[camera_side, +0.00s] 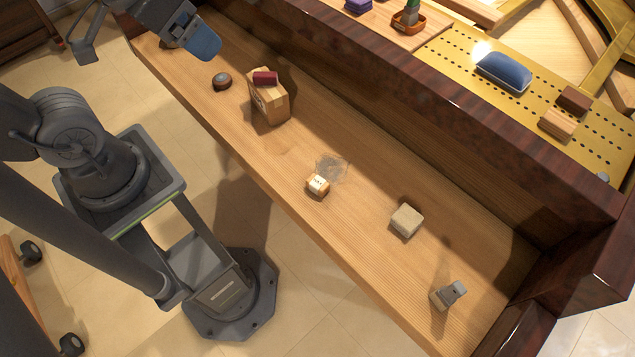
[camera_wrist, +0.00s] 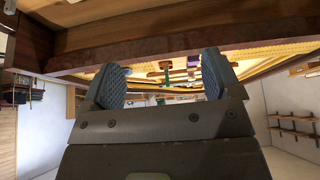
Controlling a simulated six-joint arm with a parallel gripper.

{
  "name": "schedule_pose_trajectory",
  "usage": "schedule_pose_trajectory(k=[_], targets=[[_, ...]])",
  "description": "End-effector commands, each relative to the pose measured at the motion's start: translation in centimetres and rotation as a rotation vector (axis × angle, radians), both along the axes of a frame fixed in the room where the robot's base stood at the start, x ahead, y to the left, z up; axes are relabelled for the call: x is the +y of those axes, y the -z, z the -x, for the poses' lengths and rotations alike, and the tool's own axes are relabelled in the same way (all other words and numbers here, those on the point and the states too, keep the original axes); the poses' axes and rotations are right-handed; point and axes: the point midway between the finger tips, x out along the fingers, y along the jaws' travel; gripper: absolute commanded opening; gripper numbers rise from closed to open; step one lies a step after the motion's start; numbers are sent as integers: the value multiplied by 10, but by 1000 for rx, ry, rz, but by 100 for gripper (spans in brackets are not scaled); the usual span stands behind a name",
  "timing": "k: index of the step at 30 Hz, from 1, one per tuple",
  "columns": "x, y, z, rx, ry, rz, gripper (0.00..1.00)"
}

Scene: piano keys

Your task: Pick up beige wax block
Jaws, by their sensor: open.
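A beige wax block (camera_side: 407,220) lies on the wooden key ledge, right of the middle in the side view. My gripper (camera_side: 206,40) is at the upper left of the side view, far from the block. One blue finger pad shows there. In the wrist view my gripper (camera_wrist: 160,78) shows two blue textured fingers spread wide apart, with nothing held between them. The block is not visible in the wrist view.
On the ledge (camera_side: 365,262) stand a cardboard box (camera_side: 269,103) with a red block (camera_side: 265,78) on top, a round dark puck (camera_side: 222,81), a small labelled jar (camera_side: 317,186) and a grey object (camera_side: 448,295). A dark wooden wall (camera_side: 400,100) rises behind.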

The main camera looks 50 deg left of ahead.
Motion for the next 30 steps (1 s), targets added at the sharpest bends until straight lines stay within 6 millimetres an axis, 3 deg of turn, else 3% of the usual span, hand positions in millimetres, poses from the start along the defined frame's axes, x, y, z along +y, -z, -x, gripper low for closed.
schedule_pose_trajectory(k=[8, 15, 23, 26, 30], targets=[[0, 0, 0, 0, 0, 0, 84], [0, 0, 0, 0, 0, 0, 64], [0, 1, -2, 4, 8, -3, 64], [-4, 4, -10, 27, 58, -22, 64], [-15, 19, -37, 91, 222, -80, 64]])
